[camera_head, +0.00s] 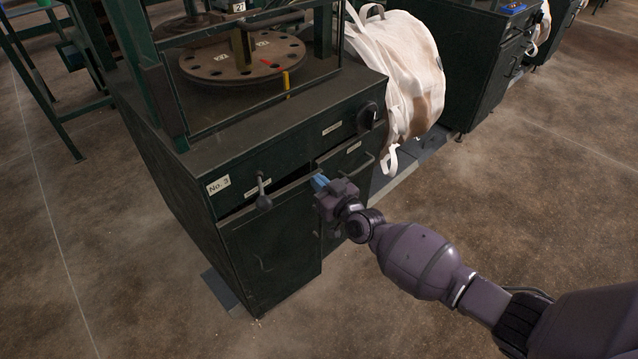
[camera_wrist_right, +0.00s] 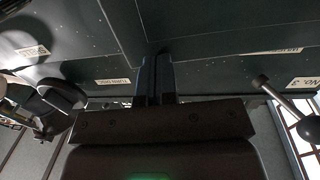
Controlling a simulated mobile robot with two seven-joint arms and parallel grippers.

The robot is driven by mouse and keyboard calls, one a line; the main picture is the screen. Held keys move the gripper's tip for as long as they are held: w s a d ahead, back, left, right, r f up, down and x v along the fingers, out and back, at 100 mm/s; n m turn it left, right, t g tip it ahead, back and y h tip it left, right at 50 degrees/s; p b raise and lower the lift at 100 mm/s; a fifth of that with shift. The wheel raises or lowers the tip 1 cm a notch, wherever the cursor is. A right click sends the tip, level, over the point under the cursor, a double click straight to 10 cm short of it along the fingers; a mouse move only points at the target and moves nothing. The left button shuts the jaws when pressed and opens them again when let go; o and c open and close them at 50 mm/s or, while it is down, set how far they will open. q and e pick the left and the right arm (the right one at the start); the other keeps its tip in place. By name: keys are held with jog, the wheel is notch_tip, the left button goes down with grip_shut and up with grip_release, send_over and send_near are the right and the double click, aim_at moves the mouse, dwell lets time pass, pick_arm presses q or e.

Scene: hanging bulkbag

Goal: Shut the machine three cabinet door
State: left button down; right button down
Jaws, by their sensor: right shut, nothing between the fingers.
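The machine three cabinet is dark green, with a white "No. 3" label (camera_head: 218,185) on its front corner. Its left cabinet door (camera_head: 270,247) stands slightly out from the frame, with a dark gap along its top edge. The right cabinet door (camera_head: 345,180) has a bar handle and is partly hidden by my arm. My right gripper (camera_head: 319,181) is shut and empty, at the upper right corner of the left door. In the right wrist view the shut fingers (camera_wrist_right: 156,75) are at the dark door panels; whether they touch is unclear. My left gripper is out of view.
A lever with a ball knob (camera_head: 263,200) and a round black knob (camera_head: 367,116) stick out from the front above the doors. A white bulk bag (camera_head: 405,70) hangs to the right of the cabinet. The brown floor in front is clear.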

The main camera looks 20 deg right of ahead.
jog(key=x, duration=0.2)
jog(key=shift+w+f+b, duration=0.2)
jog(key=shift+w+b, duration=0.15)
jog(key=shift+w+r, duration=0.2)
jog(key=shift+r, duration=0.25)
jog(key=shift+s, duration=0.15)
